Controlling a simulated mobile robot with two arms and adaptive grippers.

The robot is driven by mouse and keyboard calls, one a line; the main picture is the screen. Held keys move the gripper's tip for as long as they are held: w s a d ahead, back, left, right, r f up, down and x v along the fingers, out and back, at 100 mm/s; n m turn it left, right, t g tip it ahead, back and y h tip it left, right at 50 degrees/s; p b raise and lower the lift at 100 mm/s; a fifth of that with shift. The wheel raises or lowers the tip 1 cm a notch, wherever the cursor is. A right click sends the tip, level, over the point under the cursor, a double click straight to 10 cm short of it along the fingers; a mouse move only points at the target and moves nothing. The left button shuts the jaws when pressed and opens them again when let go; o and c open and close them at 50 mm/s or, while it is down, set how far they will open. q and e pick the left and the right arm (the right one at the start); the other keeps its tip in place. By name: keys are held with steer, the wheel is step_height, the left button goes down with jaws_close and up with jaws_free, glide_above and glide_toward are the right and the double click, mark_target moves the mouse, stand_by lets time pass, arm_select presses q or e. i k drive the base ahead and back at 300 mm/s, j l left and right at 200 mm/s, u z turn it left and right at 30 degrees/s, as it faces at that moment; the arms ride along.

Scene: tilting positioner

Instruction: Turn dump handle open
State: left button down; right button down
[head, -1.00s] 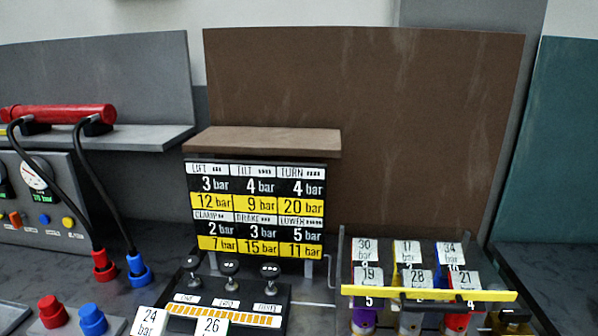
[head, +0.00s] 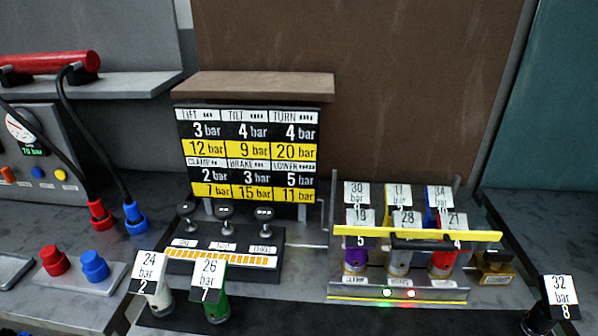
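No part is plainly marked as the dump handle. A brass block with a black top piece (head: 494,270) sits at the right end of the cartridge rack (head: 350,290); I cannot tell whether it is the handle or how it is turned. A yellow bar (head: 470,236) with a black grip (head: 420,244) crosses the front of the rack. Behind it stand several labelled cartridges, among them a purple one (head: 355,260), a silver one (head: 399,262) and a red one (head: 442,262). A green and a red light glow on the rack's front. Neither gripper is in view.
A pressure chart (head: 248,152) stands behind a panel with three black knobs (head: 225,240). Cartridges 24 (head: 158,300), 26 (head: 216,305) and 32 (head: 540,322) stand in front. Red (head: 53,260) and blue (head: 95,265) caps sit at left, near a gauge panel with hoses (head: 45,165).

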mark_target(496, 258)
steer(key=l+z, duration=0.1)
steer(key=z, duration=0.3)
steer(key=l+z, duration=0.1)
steer(key=z, duration=0.25)
steer(key=l+z, duration=0.15)
steer(key=z, duration=0.25)
